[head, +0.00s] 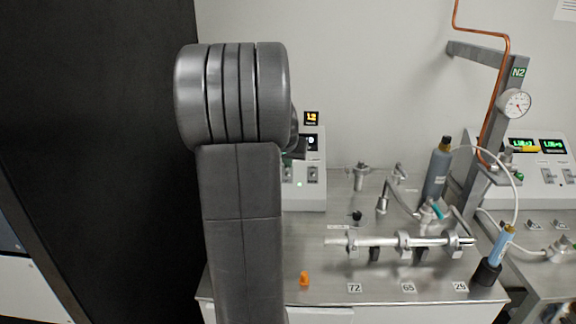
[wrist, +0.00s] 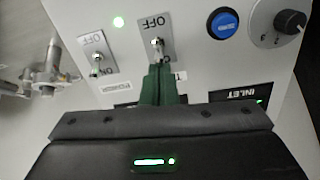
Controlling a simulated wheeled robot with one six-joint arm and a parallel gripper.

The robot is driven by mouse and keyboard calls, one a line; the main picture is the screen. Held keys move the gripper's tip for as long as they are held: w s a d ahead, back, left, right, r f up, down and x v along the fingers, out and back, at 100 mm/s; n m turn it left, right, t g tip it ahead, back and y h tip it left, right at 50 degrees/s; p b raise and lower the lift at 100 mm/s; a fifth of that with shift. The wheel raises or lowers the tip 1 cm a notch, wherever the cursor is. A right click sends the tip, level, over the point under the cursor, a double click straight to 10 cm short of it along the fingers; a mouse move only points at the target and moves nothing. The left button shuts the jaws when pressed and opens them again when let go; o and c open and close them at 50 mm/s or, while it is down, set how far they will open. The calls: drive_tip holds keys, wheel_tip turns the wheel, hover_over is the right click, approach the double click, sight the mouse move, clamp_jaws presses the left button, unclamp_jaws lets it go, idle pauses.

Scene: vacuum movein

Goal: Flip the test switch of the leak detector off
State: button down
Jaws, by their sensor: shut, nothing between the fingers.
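The leak detector's light grey panel (wrist: 200,65) fills much of the wrist view, its lettering upside down. A metal toggle switch (wrist: 157,43) sits on a plate marked OFF at the picture's top end. A label just below it is mostly covered by my fingers, with a T showing. My gripper (wrist: 158,66) is shut and empty, its green fingertips right at this toggle's lower side; I cannot tell if they touch. The lever's exact tilt is unclear. In the head view the leak detector (head: 316,187) is partly hidden behind my arm.
A second toggle (wrist: 98,58), labelled POWER, is left of the fingers, with a lit green lamp (wrist: 118,22) near it. A blue button (wrist: 223,23) and black knob (wrist: 288,22) are to the right. Metal fittings (head: 405,241) and an orange piece (head: 304,279) stand on the bench.

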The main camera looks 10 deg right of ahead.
drive_tip(key=shift+s+f+b, duration=0.1)
drive_tip(key=shift+f+b, duration=0.2)
drive_tip(key=shift+b, duration=0.15)
drive_tip(key=b, duration=0.2)
drive_tip(key=t+b, duration=0.1)
drive_tip(key=b, duration=0.2)
drive_tip(key=shift+s+a+f+t+b, duration=0.1)
drive_tip(key=shift+s+f+t+b, duration=0.15)
drive_tip(key=shift+s+t+b, duration=0.1)
drive_tip(key=t+b, duration=0.1)
drive_tip(key=b, duration=0.4)
drive_tip(key=s+t+h+b, duration=0.1)
drive_tip(key=t+b, duration=0.1)
drive_tip(key=b, duration=0.4)
drive_tip(key=shift+s+a+f, duration=0.1)
drive_tip(key=shift+a+f, duration=0.05)
drive_tip(key=shift+f, duration=0.15)
drive_tip(key=shift+r+b, duration=0.25)
drive_tip(key=shift+b, duration=0.3)
drive_tip(key=shift+r+p, duration=0.3)
drive_tip(key=shift+p, duration=0.15)
drive_tip(key=shift+s, duration=0.1)
drive_tip(key=shift+s+a+b, duration=0.15)
drive_tip(key=shift+s+b, duration=0.2)
drive_tip(key=shift+s, duration=0.35)
